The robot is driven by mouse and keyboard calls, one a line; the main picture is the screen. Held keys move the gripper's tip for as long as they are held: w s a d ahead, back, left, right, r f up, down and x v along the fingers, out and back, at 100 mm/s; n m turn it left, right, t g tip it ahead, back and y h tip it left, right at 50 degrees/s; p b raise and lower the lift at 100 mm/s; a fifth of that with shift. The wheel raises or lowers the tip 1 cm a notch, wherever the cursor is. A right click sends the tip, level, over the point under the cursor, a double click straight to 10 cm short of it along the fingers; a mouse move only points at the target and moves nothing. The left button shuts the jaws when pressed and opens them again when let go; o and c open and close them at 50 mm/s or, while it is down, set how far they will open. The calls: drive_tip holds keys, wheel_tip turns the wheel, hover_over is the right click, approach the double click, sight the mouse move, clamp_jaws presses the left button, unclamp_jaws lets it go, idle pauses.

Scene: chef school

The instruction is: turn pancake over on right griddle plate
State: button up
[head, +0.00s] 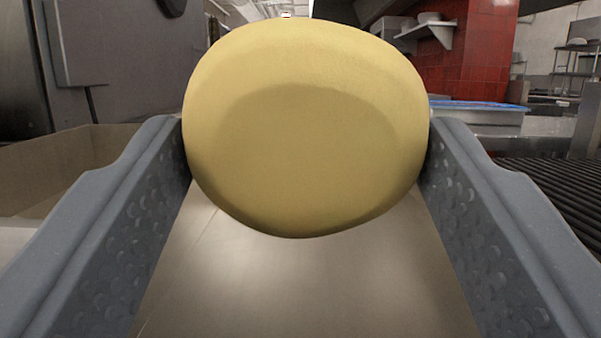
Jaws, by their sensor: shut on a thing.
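My gripper (306,150) is shut on a smooth, pale yellow rounded thing (305,110). One finger presses each side of it. It fills the upper middle of the view and hides what is behind it. I cannot tell whether it is the pancake or the end of a tool's handle. A dark ribbed plate (560,190), which looks like a griddle, is at the right edge, partly behind the right finger. I cannot tell whether it is the right griddle plate. No pancake is clearly seen lying on it.
A bare, shiny metal surface (300,290) lies below the held thing. A brown open-topped container (60,165) stands at the left, with grey equipment (115,50) behind it. A metal pan with a blue edge (480,112) is at the right, before a red tiled wall (480,55).

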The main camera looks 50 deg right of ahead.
drive_tip(key=o, duration=1.1)
drive_tip(key=shift+c, duration=0.2)
drive_tip(key=shift+s+a, duration=0.55)
drive_tip(key=shift+a, duration=0.25)
drive_tip(key=shift+s+a+r, duration=0.1)
drive_tip(key=shift+s+a, duration=0.35)
drive_tip(key=shift+a, duration=0.1)
drive_tip(key=s+a, duration=0.3)
drive_tip(key=a, duration=0.1)
drive_tip(key=shift+s+a+b, duration=0.35)
drive_tip(key=shift+a, duration=0.05)
